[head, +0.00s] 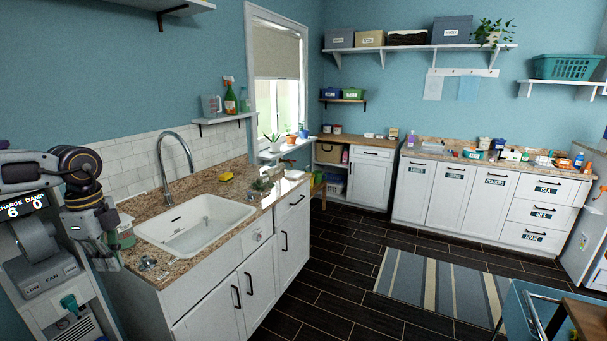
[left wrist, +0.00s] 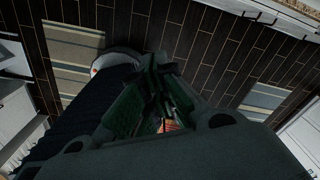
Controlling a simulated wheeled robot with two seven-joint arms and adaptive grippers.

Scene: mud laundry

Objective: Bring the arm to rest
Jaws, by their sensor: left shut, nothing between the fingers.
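My left arm (head: 77,180) comes in at the left edge of the head view, folded. My left gripper (head: 108,254) hangs pointing down beside the left end of the sink counter. It is shut and holds nothing. In the left wrist view the dark fingers (left wrist: 163,82) are close together, with the floor and rug beyond. Whether the gripper touches the counter edge is hard to tell. My right gripper is in neither view.
The granite counter (head: 155,205) with a white sink (head: 195,222) is right of my left gripper. A grey machine (head: 40,265) stands at the left. A striped rug (head: 440,287) lies on the open dark floor (head: 335,260). A blue cart (head: 520,310) is at lower right.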

